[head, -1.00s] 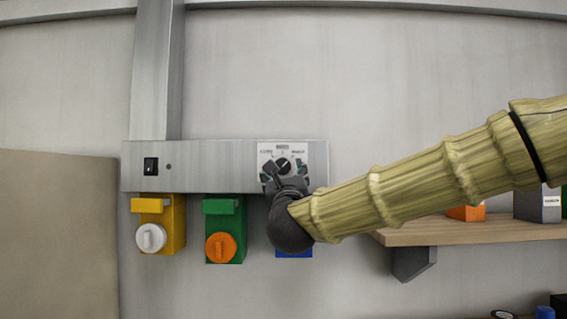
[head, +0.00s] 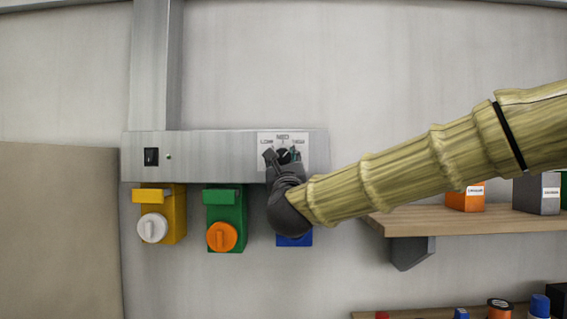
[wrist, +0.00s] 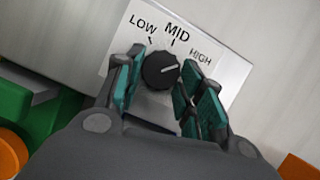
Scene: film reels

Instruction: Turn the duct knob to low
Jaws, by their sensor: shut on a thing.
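The duct knob (wrist: 160,70) is a round black dial on a white plate (wrist: 215,42) marked LOW, MID and HIGH. In the wrist view its pale mark points to the right, towards the HIGH side. My gripper (wrist: 163,82) has one teal-padded finger on each side of the knob and is shut on it. The gap between pad and knob is hard to judge there. In the head view my gripper (head: 283,160) covers most of the knob, while the plate's labels (head: 282,138) show above it.
The plate sits on a grey metal duct (head: 215,150) with a black switch (head: 151,157). Below hang a yellow box (head: 175,205), a green box (head: 238,208) and a partly hidden blue box (head: 294,240). A wooden shelf (head: 450,221) with boxes is at right, under my arm.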

